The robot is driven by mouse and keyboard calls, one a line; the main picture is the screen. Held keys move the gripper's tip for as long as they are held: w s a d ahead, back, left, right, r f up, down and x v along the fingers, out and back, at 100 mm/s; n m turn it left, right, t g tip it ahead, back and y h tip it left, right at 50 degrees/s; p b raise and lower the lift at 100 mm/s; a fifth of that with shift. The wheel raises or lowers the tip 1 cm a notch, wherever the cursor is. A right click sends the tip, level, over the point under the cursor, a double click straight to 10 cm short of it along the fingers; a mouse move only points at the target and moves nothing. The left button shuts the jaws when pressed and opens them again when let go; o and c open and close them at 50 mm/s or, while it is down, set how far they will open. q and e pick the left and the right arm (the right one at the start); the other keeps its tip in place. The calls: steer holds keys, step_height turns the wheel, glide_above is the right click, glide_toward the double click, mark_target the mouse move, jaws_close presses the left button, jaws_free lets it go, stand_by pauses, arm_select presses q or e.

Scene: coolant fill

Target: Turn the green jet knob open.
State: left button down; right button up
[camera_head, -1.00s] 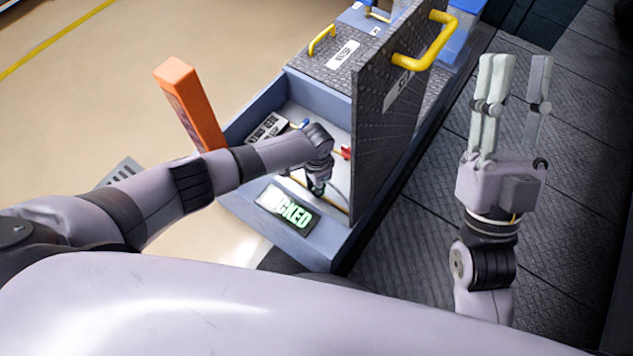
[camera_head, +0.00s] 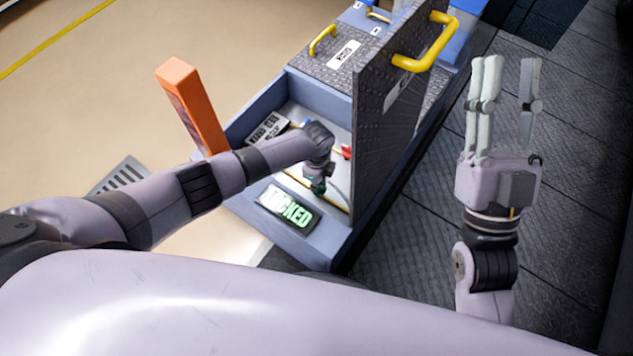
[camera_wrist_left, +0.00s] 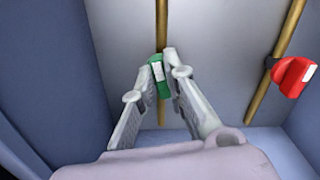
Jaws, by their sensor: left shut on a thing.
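The green jet knob (camera_wrist_left: 157,77) sits on a thin brass pipe at the bottom of the open compartment. In the left wrist view it has a pale mark on its face. My left gripper (camera_wrist_left: 160,72) is shut on the green knob, with one finger on each side. My right gripper (camera_head: 506,85) is raised, open and empty over the dark floor on the right.
A red knob (camera_wrist_left: 290,74) sits on a second pipe to the right. An upright lid with a yellow handle (camera_head: 428,47) borders the compartment's right side. A lit green-lettered sign (camera_head: 288,211) lies at the front. An orange post (camera_head: 190,105) stands at the left.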

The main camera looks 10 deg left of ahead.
arm_select(q)
steer(key=shift+m, duration=1.2)
arm_select(e)
steer(key=shift+s+r+t+y, duration=0.3)
steer(key=shift+s+r, duration=0.05)
steer(key=shift+s, duration=0.05)
arm_select(q)
steer(key=c, duration=1.6)
jaws_free()
steer(key=shift+w+r, duration=0.1)
steer(key=shift+r, duration=0.05)
step_height(320, 180, up, 12)
steer(key=shift+f, duration=0.2)
